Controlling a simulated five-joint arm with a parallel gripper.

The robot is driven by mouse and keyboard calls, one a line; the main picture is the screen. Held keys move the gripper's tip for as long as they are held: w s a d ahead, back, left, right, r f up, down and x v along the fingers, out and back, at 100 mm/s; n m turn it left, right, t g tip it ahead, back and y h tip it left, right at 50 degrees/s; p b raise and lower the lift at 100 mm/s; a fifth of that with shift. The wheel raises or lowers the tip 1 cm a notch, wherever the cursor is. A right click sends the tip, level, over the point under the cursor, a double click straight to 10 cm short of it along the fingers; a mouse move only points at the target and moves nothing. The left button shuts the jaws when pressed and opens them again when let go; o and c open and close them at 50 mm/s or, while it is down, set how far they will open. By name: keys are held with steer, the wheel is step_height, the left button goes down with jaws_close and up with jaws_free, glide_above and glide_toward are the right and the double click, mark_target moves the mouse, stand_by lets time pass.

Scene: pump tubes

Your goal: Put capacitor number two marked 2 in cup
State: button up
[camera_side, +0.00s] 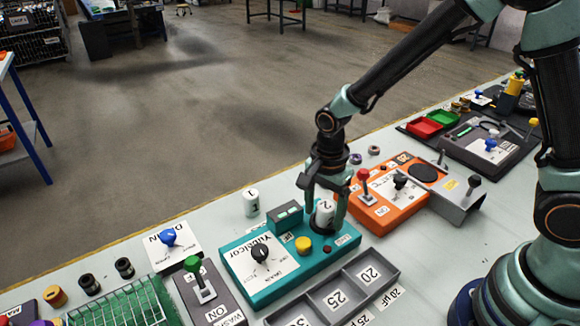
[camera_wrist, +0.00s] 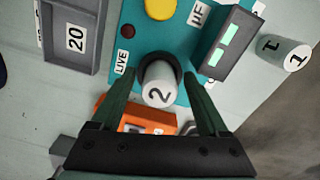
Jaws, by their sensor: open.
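Capacitor two, a white cylinder marked 2 (camera_side: 325,212), stands at the right end of the teal tester box (camera_side: 262,284). In the wrist view, capacitor two (camera_wrist: 158,84) sits in a dark round ring, which I take to be a socket or cup, on the box near the LIVE label. My gripper (camera_side: 322,200) is above it with the jaws open. In the wrist view, my gripper's fingers (camera_wrist: 160,92) are on either side of the capacitor with gaps visible. Capacitor one, marked 1 (camera_side: 250,203), stands on the table behind the box; it also shows in the wrist view (camera_wrist: 285,52).
A grey tray (camera_side: 392,262) with compartments labelled 20, 25 and 30 lies in front of the teal box. An orange box (camera_side: 398,208) with a red lever is close on the right. The box's raised display (camera_side: 284,216) is just left of my gripper.

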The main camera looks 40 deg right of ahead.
mark_target(325, 207)
steer(key=shift+r, duration=0.1)
step_height(325, 207, up, 12)
steer(key=s+d+r+n+t, duration=0.5)
steer(key=d+n, duration=0.5)
steer(key=n, duration=0.5)
step_height(325, 207, up, 3)
steer(key=shift+s+d+f+t, duration=0.15)
steer(key=shift+s+d+t, duration=0.15)
steer(key=shift+s, duration=0.9)
